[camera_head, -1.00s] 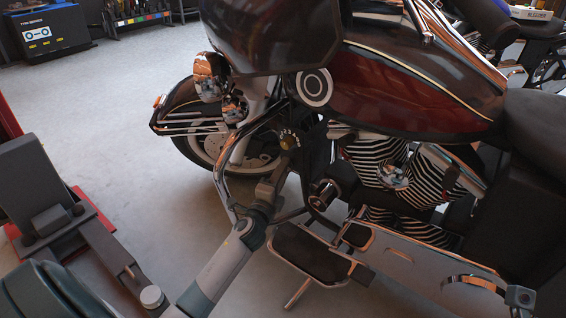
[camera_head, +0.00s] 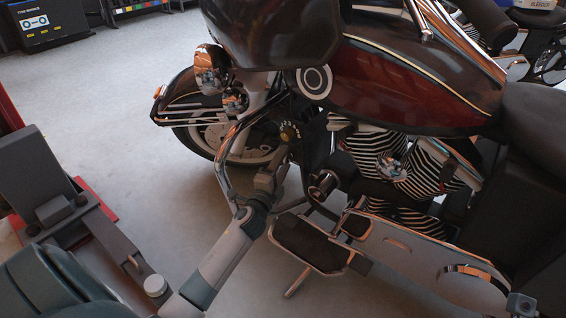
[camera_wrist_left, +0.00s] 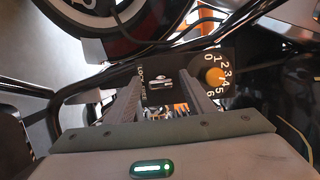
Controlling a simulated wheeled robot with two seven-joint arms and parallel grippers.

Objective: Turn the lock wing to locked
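The lock wing (camera_wrist_left: 161,84) is a small metallic piece on a dark panel, centred beyond my left fingers in the left wrist view. Lettering that seems to begin "LOCK" is beside it on the left. My left gripper (camera_wrist_left: 162,95) is open, with one finger on each side of the wing in the picture; I cannot tell whether they touch it. In the head view the left gripper (camera_head: 275,170) reaches in below the motorcycle's fairing, and the wing is not discernible there. My right gripper is in neither current view.
Chrome tubing (camera_head: 228,165) curves left of the gripper. A footboard (camera_head: 310,245) lies below right. Open floor (camera_head: 90,110) is at left.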

